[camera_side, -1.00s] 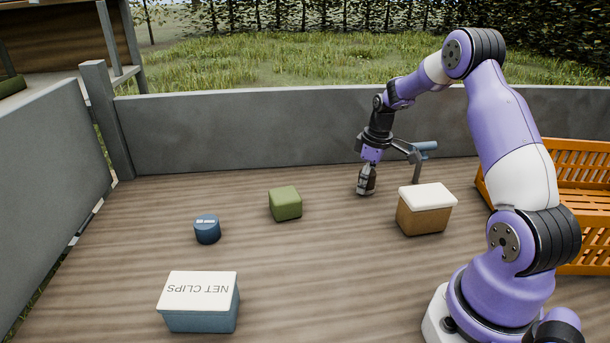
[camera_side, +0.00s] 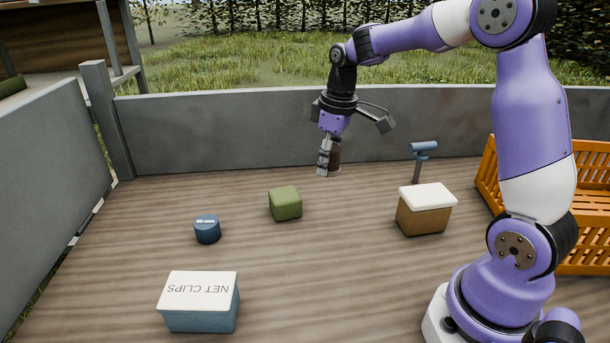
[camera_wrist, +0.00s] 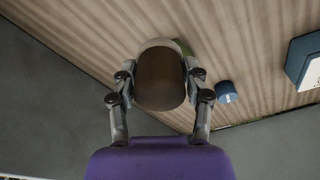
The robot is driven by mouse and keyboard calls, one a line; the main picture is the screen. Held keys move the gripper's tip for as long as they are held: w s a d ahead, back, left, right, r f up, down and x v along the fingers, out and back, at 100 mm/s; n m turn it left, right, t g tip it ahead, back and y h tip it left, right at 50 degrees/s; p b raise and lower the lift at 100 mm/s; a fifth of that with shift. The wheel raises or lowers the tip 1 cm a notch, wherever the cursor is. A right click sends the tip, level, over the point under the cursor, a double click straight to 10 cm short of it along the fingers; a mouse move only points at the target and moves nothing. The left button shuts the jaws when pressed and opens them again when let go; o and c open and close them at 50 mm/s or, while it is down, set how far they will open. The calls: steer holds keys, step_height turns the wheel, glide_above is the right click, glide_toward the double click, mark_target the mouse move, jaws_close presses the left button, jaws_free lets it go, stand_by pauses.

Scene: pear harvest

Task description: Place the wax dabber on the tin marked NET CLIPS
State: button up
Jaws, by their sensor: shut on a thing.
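My gripper (camera_side: 328,168) is shut on a dark brown, rounded thing, which I take to be the wax dabber (camera_side: 335,157). It hangs upright or nearly so, in the air above the far middle of the boards. In the wrist view the wax dabber (camera_wrist: 160,80) sits between the two fingers, with a paler rim at its far end. The tin marked NET CLIPS (camera_side: 199,305) is a blue box with a white lettered top at the front left. Its top is bare. A blue box with a white face at the wrist view's right edge looks like this tin (camera_wrist: 302,60).
A small blue round tin (camera_side: 207,231) with a white label and a green block (camera_side: 285,204) stand between my gripper and the tin. A brown box with a white lid (camera_side: 425,210), a blue-topped post (camera_side: 423,150) and an orange crate (camera_side: 588,190) are at the right. Grey walls (camera_side: 230,130) edge the boards.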

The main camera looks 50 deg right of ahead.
steer(key=s+a+r+n, duration=0.15)
steer(key=a+n, duration=0.25)
steer(key=a, duration=1)
steer(key=s+a+r+n, duration=0.1)
steer(key=a+r+n, duration=0.2)
steer(key=a, duration=1.1)
steer(key=s+a+r+n, duration=0.2)
steer(key=s+a+n, duration=0.1)
steer(key=s+a, duration=0.5)
glide_above(193, 290)
steer(key=shift+g+y, duration=0.3)
steer(key=shift+y, duration=0.1)
step_height(193, 290, down, 7)
steer(key=shift+s+d+r, duration=0.1)
steer(key=shift+s+d, duration=0.05)
steer(key=shift+f, duration=2.05)
steer(key=shift+f, duration=0.1)
steer(key=o, duration=1.1)
steer(key=shift+o, duration=0.2)
